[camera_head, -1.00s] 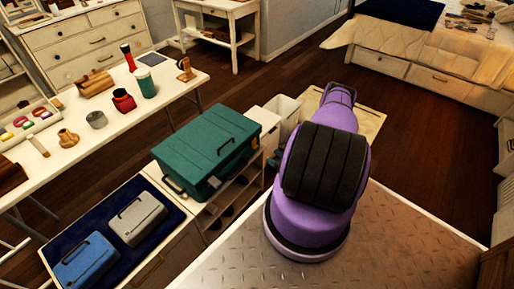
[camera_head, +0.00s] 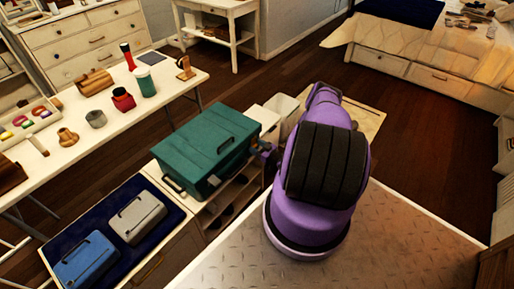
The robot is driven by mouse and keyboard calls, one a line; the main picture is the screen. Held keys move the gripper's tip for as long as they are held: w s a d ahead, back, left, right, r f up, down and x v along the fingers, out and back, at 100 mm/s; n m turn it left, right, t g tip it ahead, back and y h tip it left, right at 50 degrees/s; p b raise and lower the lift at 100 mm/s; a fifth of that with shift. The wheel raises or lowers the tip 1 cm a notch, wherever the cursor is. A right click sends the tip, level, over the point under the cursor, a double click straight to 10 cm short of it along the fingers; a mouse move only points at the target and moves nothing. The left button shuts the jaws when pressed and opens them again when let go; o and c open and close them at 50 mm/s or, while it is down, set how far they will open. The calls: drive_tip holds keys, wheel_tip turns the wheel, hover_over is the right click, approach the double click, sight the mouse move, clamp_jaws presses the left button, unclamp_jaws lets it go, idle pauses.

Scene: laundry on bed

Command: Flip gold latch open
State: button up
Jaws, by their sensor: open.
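A green toolbox (camera_head: 205,150) with a dark handle sits closed on a low shelf unit at the centre left. My gripper (camera_head: 264,152) shows only in part, dark and small, open, close to the toolbox's right end. My purple arm hides part of it, and I cannot tell whether it touches the box.
A long white table (camera_head: 105,120) with cups and small items stands at the left. A white bin (camera_head: 284,110) stands behind the toolbox. A bed (camera_head: 400,45) is at the back right. The dark wood floor (camera_head: 415,130) between is clear.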

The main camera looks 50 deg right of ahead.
sight(256, 146)
drive_tip(key=c, duration=0.8)
drive_tip(key=shift+s+g, duration=0.1)
drive_tip(key=shift+g, duration=0.2)
drive_tip(key=g, duration=0.1)
drive_tip(key=s+r+g, duration=0.1)
drive_tip(key=g, duration=0.1)
drive_tip(key=shift+s+r, duration=0.1)
drive_tip(key=shift+r, duration=0.05)
drive_tip(key=g, duration=0.1)
drive_tip(key=s+r+g, duration=0.1)
drive_tip(key=g, duration=0.2)
drive_tip(key=shift+s+r+g, duration=0.15)
drive_tip(key=shift+r+g, duration=0.25)
drive_tip(key=shift+s+d+r+g+h, duration=0.15)
drive_tip(key=shift+r+g, duration=0.4)
drive_tip(key=shift+g, duration=0.7)
drive_tip(key=shift+a+r+g+h, duration=0.15)
drive_tip(key=shift+r+g, duration=0.45)
drive_tip(key=shift+g, duration=0.7)
drive_tip(key=shift+s+d+r+g+h, duration=0.15)
drive_tip(key=shift+r+g, duration=0.4)
drive_tip(key=shift+g, duration=0.7)
drive_tip(key=shift+w, duration=0.1)
